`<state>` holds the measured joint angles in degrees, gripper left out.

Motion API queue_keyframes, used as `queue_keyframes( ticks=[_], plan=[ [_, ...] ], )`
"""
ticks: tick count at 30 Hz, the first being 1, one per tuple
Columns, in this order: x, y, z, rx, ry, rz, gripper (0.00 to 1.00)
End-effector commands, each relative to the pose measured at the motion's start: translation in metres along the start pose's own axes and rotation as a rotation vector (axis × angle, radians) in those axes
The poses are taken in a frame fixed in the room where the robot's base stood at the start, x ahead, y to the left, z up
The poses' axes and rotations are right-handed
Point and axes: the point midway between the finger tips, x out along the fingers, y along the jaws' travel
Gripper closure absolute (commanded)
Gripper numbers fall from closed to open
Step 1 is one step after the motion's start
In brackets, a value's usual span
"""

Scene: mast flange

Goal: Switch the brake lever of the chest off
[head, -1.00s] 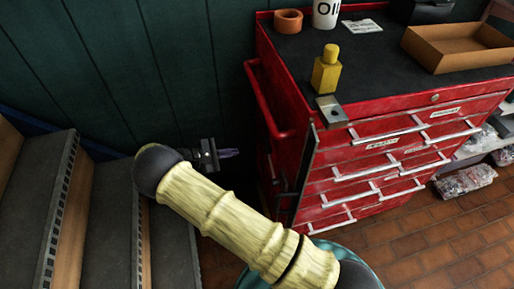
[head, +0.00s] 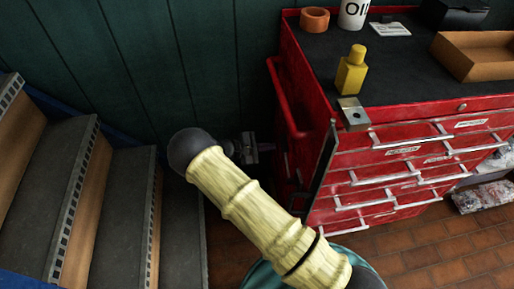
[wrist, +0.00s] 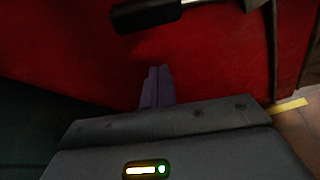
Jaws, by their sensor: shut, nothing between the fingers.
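The red tool chest (head: 420,163) stands at the right in the head view, with its left side towards my arm. In the wrist view its red side panel (wrist: 75,60) fills most of the picture. A lever with a black grip (wrist: 146,14) and a grey metal part crosses the top of the wrist view, in front of the panel. My gripper (wrist: 157,72) has its purple fingers together and empty, below the black grip in the picture and apart from it. In the head view my gripper (head: 262,150) is beside the chest's left side, low and in shadow.
Wooden-faced steps (head: 75,210) rise at the left, and a dark green plank wall (head: 140,60) stands behind. A red side handle (head: 288,100) sticks out from the chest. On its top are a yellow bottle (head: 351,72), an orange ring and a cardboard tray (head: 475,55).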

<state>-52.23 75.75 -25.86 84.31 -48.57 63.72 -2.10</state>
Motion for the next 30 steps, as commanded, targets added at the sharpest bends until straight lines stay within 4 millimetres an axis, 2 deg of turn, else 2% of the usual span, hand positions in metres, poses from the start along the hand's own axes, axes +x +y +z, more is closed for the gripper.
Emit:
queue_keyframes(
  ticks=[1,3,6,12,30],
  plan=[
    [0.011,0.0,0.0,0.001,-0.003,-0.002,1.0],
    [0.021,0.0,0.002,0.002,-0.002,-0.002,1.0],
    [0.011,0.001,0.019,0.001,0.001,0.0,1.0],
    [0.004,0.001,0.036,0.002,0.001,0.0,1.0],
    [0.0,0.001,0.039,0.012,0.003,0.009,1.0]
  ],
)
